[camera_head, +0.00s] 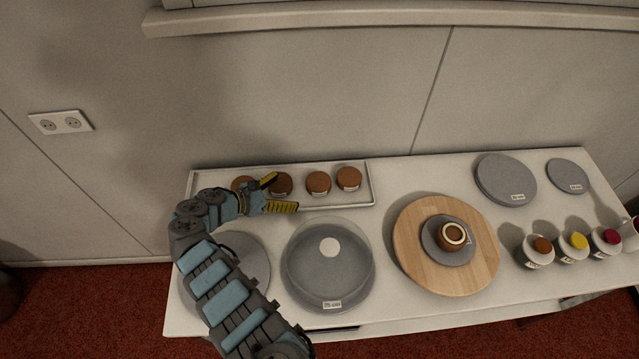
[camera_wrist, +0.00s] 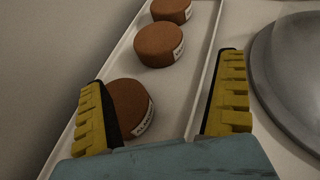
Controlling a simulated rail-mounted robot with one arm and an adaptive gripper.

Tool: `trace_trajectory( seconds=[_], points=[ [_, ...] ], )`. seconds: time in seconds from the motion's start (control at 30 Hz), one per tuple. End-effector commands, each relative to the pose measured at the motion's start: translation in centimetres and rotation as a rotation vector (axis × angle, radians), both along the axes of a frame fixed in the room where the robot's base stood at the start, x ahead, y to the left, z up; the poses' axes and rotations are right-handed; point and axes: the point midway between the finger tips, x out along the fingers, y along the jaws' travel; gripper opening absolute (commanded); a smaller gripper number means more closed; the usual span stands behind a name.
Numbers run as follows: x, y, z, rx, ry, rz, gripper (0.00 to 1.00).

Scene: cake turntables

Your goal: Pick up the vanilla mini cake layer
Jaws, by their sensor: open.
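In the wrist view, the nearest layer (camera_wrist: 131,107) is partly hidden by the left finger. A second layer (camera_wrist: 159,45) and a third layer (camera_wrist: 171,10) stand farther along the tray. My gripper (camera_head: 284,193) is open and empty over the tray's left part. In the wrist view, my gripper (camera_wrist: 163,85) has the nearest layer close to its left finger, with a wide gap to the right finger.
A wooden turntable (camera_head: 411,225) holds a grey disc with a small cream-topped brown cake (camera_head: 452,236). A clear-domed grey stand (camera_head: 327,283) is in front of the tray. Grey discs (camera_head: 505,180) lie at the back right. Several small tubs (camera_head: 571,248) stand at the right. The wall is behind.

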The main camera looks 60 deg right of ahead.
Motion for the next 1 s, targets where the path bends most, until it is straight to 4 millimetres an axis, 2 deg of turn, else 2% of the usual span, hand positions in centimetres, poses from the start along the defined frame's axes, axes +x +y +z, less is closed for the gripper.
trace_trajectory(
  seconds=[0.3,0.67,1.0],
  points=[
    [-2.8,-4.3,-2.2,0.000,-0.003,-0.002,1.00],
    [-4.0,-6.3,-3.0,-0.001,-0.002,-0.003,1.00],
    [-5.8,-9.5,-4.5,0.001,-0.001,0.001,1.00]
  ],
)
